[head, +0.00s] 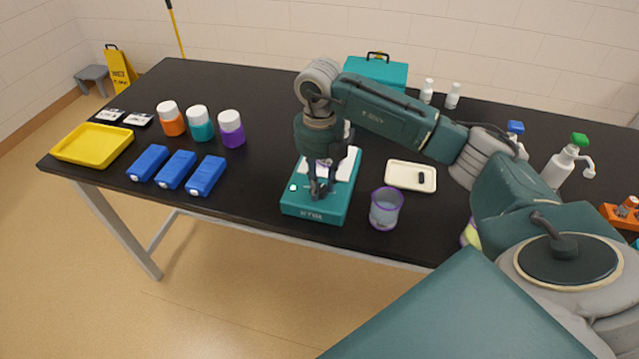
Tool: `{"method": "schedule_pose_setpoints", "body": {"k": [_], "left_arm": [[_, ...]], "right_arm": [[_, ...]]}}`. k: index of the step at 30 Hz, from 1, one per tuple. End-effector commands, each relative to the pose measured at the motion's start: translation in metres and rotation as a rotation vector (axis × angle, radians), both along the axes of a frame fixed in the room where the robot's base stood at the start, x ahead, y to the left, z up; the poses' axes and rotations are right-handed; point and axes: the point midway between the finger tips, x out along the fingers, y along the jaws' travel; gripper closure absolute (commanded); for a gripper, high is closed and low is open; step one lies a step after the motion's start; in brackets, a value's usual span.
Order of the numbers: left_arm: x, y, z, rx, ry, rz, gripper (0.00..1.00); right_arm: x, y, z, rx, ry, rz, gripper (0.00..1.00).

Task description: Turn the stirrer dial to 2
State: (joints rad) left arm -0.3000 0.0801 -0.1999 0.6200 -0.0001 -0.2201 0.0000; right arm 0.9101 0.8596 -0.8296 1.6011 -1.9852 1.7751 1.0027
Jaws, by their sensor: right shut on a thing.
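The teal stirrer (334,206) stands near the front edge of the black table, with a white top plate (347,168) and a small white round spot at its front left. My right gripper (321,193) points down over the stirrer's front part, its fingers closed on the dial. The gripper hides the dial, so its setting cannot be read. Something clear or pale on the plate is partly hidden behind my gripper. My left gripper is not in view.
A purple-rimmed beaker (385,209) stands close to the stirrer's right. A cream tray (401,176) with a small black item lies behind it. Blue boxes (176,170), capped jars (201,124) and a yellow tray (92,146) are at the left. A teal case (377,72) stands at the back.

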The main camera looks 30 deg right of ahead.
Motion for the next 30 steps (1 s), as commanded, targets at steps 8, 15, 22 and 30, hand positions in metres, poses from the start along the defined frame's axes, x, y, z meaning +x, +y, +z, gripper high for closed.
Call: {"method": "schedule_pose_setpoints", "body": {"k": [8, 15, 22, 30], "left_arm": [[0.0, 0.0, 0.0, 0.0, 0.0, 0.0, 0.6], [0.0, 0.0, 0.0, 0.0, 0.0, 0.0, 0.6], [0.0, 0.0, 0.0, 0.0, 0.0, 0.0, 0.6], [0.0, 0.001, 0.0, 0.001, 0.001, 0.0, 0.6]], "right_arm": [[0.001, 0.0, 0.001, 0.0, -0.004, -0.012, 0.98], [0.001, 0.0, 0.001, 0.0, -0.004, -0.011, 0.62], [0.001, 0.0, 0.001, 0.0, -0.002, -0.01, 0.52], [0.001, 0.0, 0.014, 0.0, -0.004, -0.01, 0.52]]}}
